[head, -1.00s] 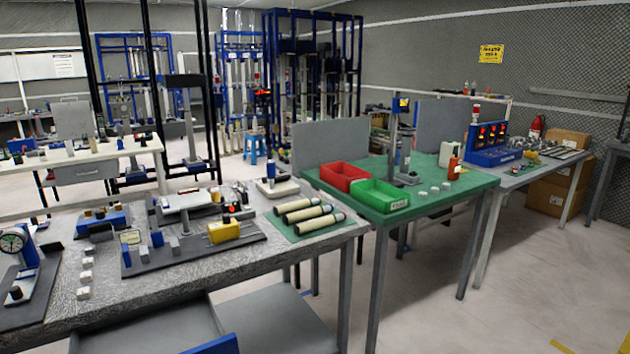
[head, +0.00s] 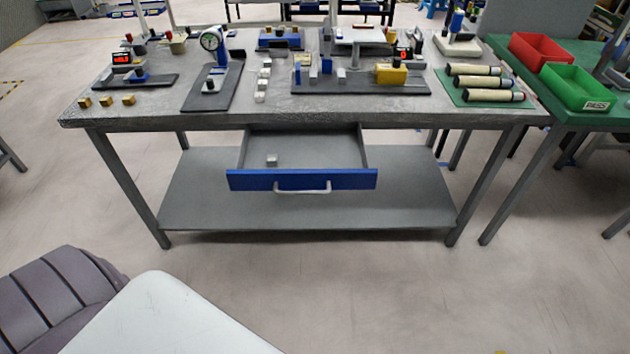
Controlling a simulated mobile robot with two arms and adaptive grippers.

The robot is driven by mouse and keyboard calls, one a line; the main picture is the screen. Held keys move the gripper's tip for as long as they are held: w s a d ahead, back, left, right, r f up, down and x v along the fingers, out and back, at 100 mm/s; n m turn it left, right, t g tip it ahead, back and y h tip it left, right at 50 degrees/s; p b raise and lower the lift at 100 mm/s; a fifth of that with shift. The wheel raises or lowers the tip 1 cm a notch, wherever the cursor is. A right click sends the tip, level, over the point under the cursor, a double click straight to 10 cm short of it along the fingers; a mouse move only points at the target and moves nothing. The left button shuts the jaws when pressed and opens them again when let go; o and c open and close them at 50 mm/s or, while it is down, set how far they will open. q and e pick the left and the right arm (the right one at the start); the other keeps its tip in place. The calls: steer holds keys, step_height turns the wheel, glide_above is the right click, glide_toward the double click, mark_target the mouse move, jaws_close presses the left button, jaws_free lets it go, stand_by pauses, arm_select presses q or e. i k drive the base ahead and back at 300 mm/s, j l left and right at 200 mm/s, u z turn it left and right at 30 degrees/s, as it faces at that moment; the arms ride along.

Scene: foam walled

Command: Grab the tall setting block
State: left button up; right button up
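I cannot tell for sure which piece is the tall setting block. A small light grey block (head: 272,160) lies in the open drawer (head: 302,180) under the grey worktable. A row of small whitish blocks (head: 263,84) stands left of that plate. Several brass-coloured blocks (head: 106,101) sit near the table's left front corner. Neither of my grippers is in view.
The drawer has a blue front and sticks out from the grey worktable (head: 190,118). A dial gauge stand (head: 212,42) and a green mat (head: 515,85) with cylinders are on top. A green table (head: 545,105) with red (head: 545,52) and green bins (head: 578,87) adjoins at right.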

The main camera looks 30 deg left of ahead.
mark_target(272, 160)
steer(key=u, duration=1.25)
steer(key=i+l, duration=0.2)
steer(key=l, duration=0.2)
steer(key=i+l+u, duration=0.25)
steer(key=l+u, duration=0.2)
steer(key=l, duration=0.25)
steer(key=i+l+u, duration=0.25)
steer(key=l, duration=0.15)
steer(key=l+u, duration=0.2)
steer(key=l, duration=0.15)
steer(key=k, duration=0.05)
